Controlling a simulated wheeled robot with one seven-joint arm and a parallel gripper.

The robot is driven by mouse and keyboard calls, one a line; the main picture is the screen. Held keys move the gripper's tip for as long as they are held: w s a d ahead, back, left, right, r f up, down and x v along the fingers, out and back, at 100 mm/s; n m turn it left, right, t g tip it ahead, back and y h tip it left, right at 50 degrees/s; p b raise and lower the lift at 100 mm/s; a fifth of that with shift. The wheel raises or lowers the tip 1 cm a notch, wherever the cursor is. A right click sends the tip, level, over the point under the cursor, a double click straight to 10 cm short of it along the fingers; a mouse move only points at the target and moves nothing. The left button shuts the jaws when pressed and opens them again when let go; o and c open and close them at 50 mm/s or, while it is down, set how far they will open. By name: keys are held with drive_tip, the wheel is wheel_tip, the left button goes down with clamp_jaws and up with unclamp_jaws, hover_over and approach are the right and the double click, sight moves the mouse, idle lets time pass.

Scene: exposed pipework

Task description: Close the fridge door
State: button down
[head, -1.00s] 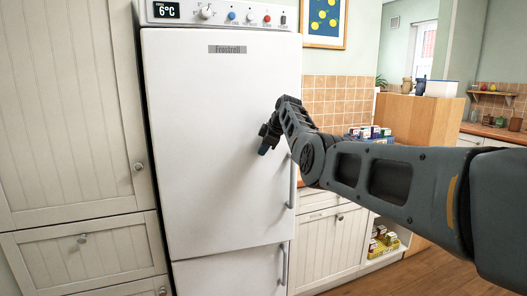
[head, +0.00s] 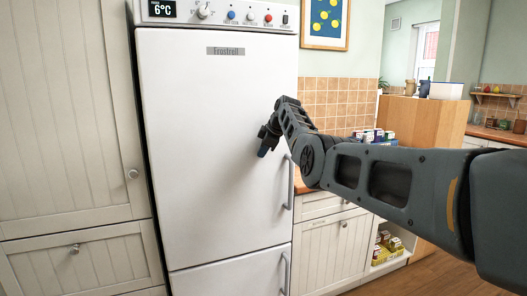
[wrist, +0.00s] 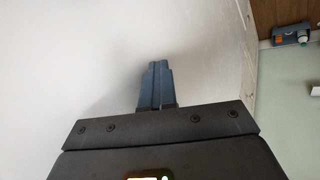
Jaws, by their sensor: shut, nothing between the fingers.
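The white fridge (head: 200,130) stands left of the middle in the head view. Its upper door (head: 195,190) looks flush with the body, with no visible gap. A long grey handle (head: 289,183) runs down the door's right side. In the wrist view the fingers (wrist: 155,85) are together and empty, close to the white door surface (wrist: 100,50). I cannot tell whether they touch it.
Cream cabinets (head: 70,120) stand close on the fridge's left. A cream base cabinet (head: 330,250) and a tiled wall (head: 325,105) are on its right. A wooden partition (head: 425,125) stands further right. Wooden floor (head: 425,275) shows at the lower right.

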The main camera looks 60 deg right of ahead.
drive_tip(key=shift+w+d+r, duration=0.15)
drive_tip(key=shift+w+r, duration=0.25)
drive_tip(key=shift+r, duration=0.1)
drive_tip(key=s+v, duration=0.1)
drive_tip(key=v, duration=0.6)
drive_tip(key=shift+a+b, duration=0.2)
drive_tip(key=shift+b, duration=0.15)
drive_tip(key=shift+s+f, duration=0.1)
drive_tip(key=shift+f, duration=0.1)
